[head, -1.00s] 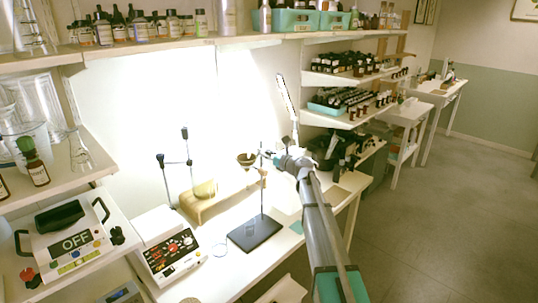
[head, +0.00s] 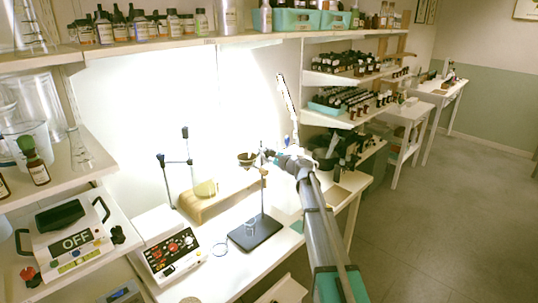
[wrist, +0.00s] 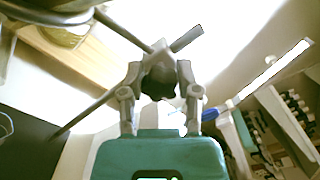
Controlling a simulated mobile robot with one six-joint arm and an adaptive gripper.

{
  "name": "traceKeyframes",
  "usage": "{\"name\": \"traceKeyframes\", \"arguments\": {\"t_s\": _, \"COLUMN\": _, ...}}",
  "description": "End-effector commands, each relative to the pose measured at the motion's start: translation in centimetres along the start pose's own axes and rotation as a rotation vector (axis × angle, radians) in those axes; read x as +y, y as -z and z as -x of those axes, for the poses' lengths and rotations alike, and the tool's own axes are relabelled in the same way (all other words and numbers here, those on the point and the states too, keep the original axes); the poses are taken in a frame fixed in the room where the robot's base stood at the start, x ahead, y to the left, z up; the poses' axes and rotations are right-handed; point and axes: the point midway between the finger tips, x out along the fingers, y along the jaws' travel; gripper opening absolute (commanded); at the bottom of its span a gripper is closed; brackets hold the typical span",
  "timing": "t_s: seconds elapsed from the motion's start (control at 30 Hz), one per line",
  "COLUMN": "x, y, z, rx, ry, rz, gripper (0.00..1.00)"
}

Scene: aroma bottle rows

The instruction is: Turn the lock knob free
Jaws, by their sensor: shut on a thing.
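The dark lock knob (wrist: 160,84) sits on a grey clamp, where a thin rod (wrist: 90,112) runs diagonally past it in the wrist view. My gripper (wrist: 159,75) is shut on the knob, with one finger on each side. In the head view my gripper (head: 270,155) reaches the upright rod of a stand (head: 263,200) from the right. The stand has a dark flat base (head: 262,236) on the white bench. A brown bowl-like piece (head: 246,159) is held at its left. The knob itself is too small to tell in the head view.
Bottle shelves (head: 350,80) rise behind my arm. The floor at right is clear.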

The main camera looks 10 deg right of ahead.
Motion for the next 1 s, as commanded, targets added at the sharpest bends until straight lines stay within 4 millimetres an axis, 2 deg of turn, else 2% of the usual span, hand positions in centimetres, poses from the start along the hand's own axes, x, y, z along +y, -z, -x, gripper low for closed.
{"name": "traceKeyframes", "arguments": {"t_s": 0.3, "x": -0.13, "y": 0.18, "z": -0.17, "rx": 0.003, "ry": 0.004, "rz": 0.262, "gripper": 0.00}}
{"name": "traceKeyframes", "arguments": {"t_s": 0.5, "x": -0.11, "y": 0.20, "z": -0.17, "rx": 0.003, "ry": 0.005, "rz": 0.367, "gripper": 0.00}}
{"name": "traceKeyframes", "arguments": {"t_s": 1.0, "x": -0.13, "y": 0.22, "z": -0.19, "rx": 0.004, "ry": 0.005, "rz": 0.421, "gripper": 0.00}}
